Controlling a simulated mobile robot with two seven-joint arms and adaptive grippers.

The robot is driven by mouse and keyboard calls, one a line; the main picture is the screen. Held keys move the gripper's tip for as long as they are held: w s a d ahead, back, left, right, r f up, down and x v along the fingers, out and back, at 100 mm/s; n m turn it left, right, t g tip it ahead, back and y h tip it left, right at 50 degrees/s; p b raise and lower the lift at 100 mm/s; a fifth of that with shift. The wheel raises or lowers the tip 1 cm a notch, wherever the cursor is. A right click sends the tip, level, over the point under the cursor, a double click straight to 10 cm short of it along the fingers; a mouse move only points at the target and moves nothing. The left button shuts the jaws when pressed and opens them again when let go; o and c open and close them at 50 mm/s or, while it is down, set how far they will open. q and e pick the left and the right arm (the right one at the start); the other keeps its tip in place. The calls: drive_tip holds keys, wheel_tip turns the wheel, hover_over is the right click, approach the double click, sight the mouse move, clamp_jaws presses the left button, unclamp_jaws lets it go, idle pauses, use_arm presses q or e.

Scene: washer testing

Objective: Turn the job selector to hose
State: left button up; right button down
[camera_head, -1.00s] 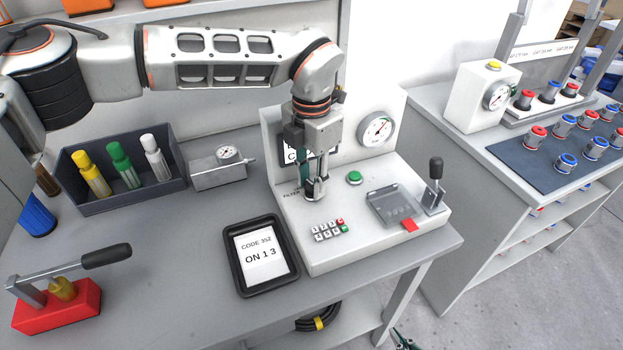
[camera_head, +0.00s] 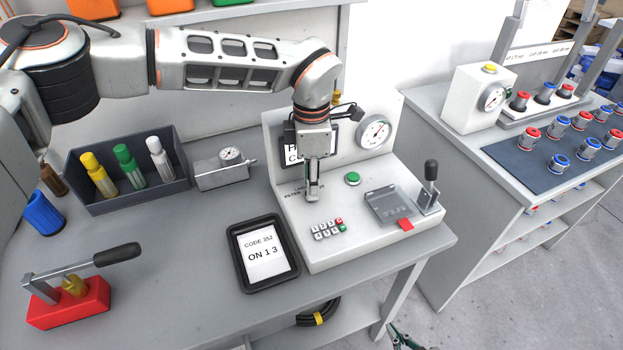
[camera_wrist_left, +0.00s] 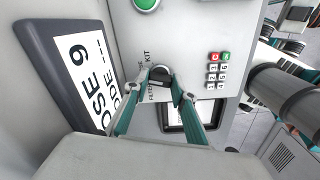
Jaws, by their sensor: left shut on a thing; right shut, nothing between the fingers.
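The job selector (camera_wrist_left: 160,74) is a small dark round knob on the white test panel (camera_head: 330,253), with FILTER and KIT lettering beside it. My left gripper (camera_head: 313,196) points down at it and hides it in the head view. In the left wrist view the teal fingers (camera_wrist_left: 156,93) are closed in on either side of the knob. Its pointer direction is not clear. My right gripper (camera_head: 404,341) shows only as teal fingers at the bottom edge, away from the panel.
The panel also carries a green button (camera_head: 352,179), a keypad (camera_head: 328,230), a gauge (camera_head: 374,132) and a black-handled lever (camera_head: 430,180). A tablet (camera_head: 237,272) reading "CODE 352, ON 1 3" lies in front. A marker bin (camera_head: 130,200) and red clamp (camera_head: 70,308) stand left.

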use_arm(q)
drive_tip(key=shift+m, duration=0.4)
drive_tip(key=o, duration=1.1)
drive_tip(key=shift+r, duration=0.1)
wheel_tip(320, 180, up, 12)
drive_tip(key=shift+f, duration=0.1)
drive_tip(key=shift+s, duration=0.15)
